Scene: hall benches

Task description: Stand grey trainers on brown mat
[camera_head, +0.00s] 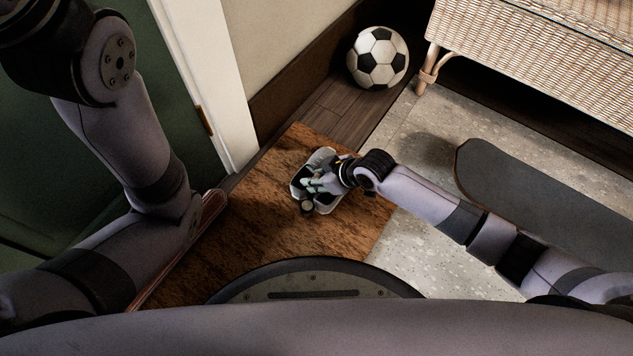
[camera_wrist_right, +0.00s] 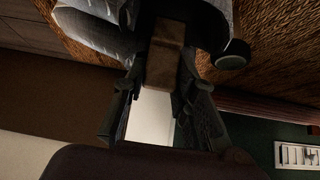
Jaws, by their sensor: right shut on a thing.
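The grey trainers (camera_head: 327,207) are at the right part of the brown mat (camera_head: 270,225) in the head view, partly covered by my right gripper (camera_head: 318,184). The gripper reaches in from the right and is shut on them. In the right wrist view, its dark fingers close around a tan piece between pale grey fabric of the trainers (camera_wrist_right: 100,35). The mat's woven surface (camera_wrist_right: 280,45) shows behind. Whether the soles rest flat on the mat is hidden. My left arm crosses the left side of the head view; its gripper is not in view.
A soccer ball (camera_head: 377,57) lies by the wall behind the mat. A wicker bench (camera_head: 540,45) stands at the upper right. A dark skateboard (camera_head: 540,200) lies on the speckled floor at right. A green door (camera_head: 50,165) and white frame (camera_head: 205,80) border the left.

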